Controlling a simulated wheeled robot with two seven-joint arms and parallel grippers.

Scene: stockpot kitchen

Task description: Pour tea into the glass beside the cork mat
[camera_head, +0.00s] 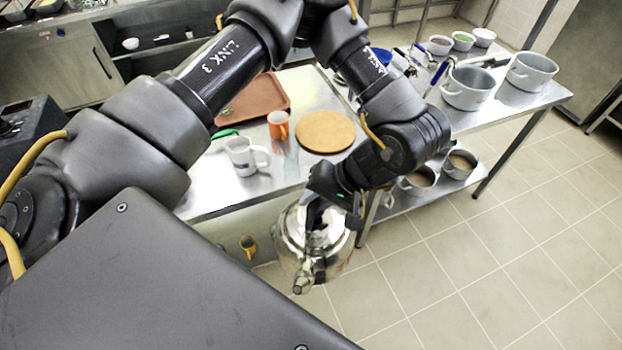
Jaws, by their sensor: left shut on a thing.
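My left gripper (336,196) is shut on the handle of a shiny metal teapot (298,252). The teapot hangs in front of the table's near edge, over the floor, with its spout toward the camera. The round cork mat (325,131) lies on the steel table (212,188), behind the teapot. My right gripper is not in view.
A brown tray (256,98) lies at the back of the table, with a green-handled utensil (224,134) near it. A second steel table on the right holds pots (468,88) and small bowls (463,41). The tiled floor (480,270) at right is clear.

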